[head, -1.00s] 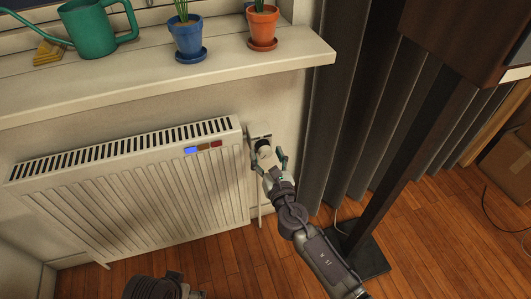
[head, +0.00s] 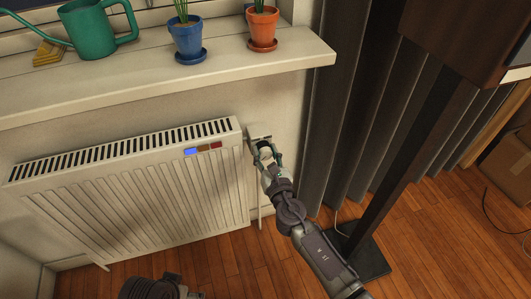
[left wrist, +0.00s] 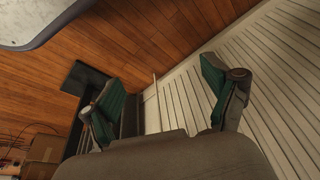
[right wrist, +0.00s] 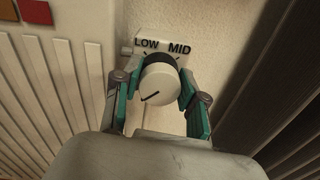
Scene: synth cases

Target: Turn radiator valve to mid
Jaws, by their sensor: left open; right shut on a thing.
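The radiator valve has a round white knob (right wrist: 158,83) on a white plate lettered LOW and MID (right wrist: 162,47) in the right wrist view. A dark line on the knob's face slants toward the lower left. My right gripper (right wrist: 158,88) is shut on the knob, one green-padded finger on each side. In the head view my right gripper (head: 267,157) is at the radiator's right end and partly hides the knob. My left gripper (left wrist: 165,95) is open and empty in the left wrist view, with radiator and floor beyond it.
The white radiator (head: 140,195) carries blue, brown and red squares (head: 203,149) near its top right. Above it, a windowsill (head: 130,85) holds two potted plants and a green watering can (head: 98,28). Grey curtains (head: 345,120) and a dark post (head: 405,155) stand right.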

